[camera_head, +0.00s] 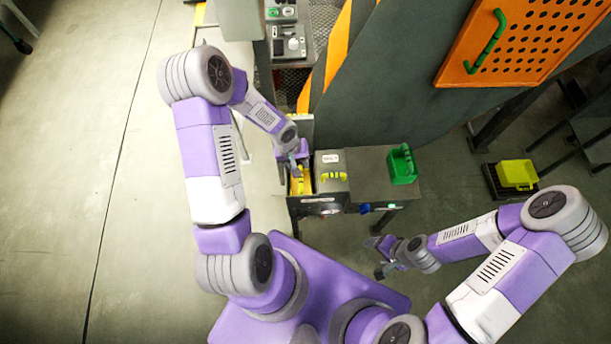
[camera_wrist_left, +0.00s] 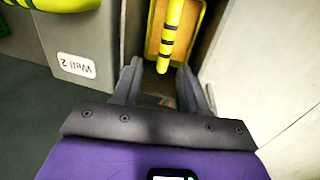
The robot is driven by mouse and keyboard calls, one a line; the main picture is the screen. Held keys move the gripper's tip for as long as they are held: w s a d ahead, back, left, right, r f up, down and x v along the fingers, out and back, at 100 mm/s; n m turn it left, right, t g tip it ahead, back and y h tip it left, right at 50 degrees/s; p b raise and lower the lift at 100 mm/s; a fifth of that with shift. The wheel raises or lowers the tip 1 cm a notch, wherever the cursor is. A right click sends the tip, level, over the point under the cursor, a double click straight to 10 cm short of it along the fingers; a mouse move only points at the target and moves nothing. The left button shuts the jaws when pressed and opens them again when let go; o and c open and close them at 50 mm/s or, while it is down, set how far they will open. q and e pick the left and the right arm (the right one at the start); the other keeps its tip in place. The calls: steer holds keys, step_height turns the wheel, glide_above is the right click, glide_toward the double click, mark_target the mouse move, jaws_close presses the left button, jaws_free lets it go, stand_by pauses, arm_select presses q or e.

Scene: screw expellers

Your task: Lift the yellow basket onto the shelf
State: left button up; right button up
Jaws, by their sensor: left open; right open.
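The yellow basket (camera_head: 297,187) sits down in a narrow well at the left end of the grey bench. In the left wrist view the basket (camera_wrist_left: 190,45) shows its yellow bar handle with black bands (camera_wrist_left: 170,35). My left gripper (camera_head: 298,168) is over the well and hides part of the basket. In the wrist view its open fingers (camera_wrist_left: 160,85) point at the handle, whose near end lies just ahead between the fingertips; contact cannot be told. My right gripper (camera_head: 380,262) is open and empty, low in front of the bench. I cannot tell which surface is the shelf.
A lid with a yellow handle (camera_head: 333,176) and a "Well 2" label (camera_wrist_left: 77,67) adjoins the well. A green basket (camera_head: 402,166) stands on the bench's right part. A yellow-green bin (camera_head: 516,174) sits on a black pallet at right. An orange perforated panel (camera_head: 530,40) stands behind.

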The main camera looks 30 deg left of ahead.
mark_target(301, 183)
arm_select(q)
steer(key=f+b, duration=0.1)
steer(key=f, duration=0.1)
steer(key=f+b, duration=0.1)
steer(key=f, duration=0.1)
steer(key=f+b, duration=0.1)
steer(key=f, duration=0.1)
steer(key=shift+d+f, duration=0.15)
steer(key=shift+d, duration=0.25)
jaws_close()
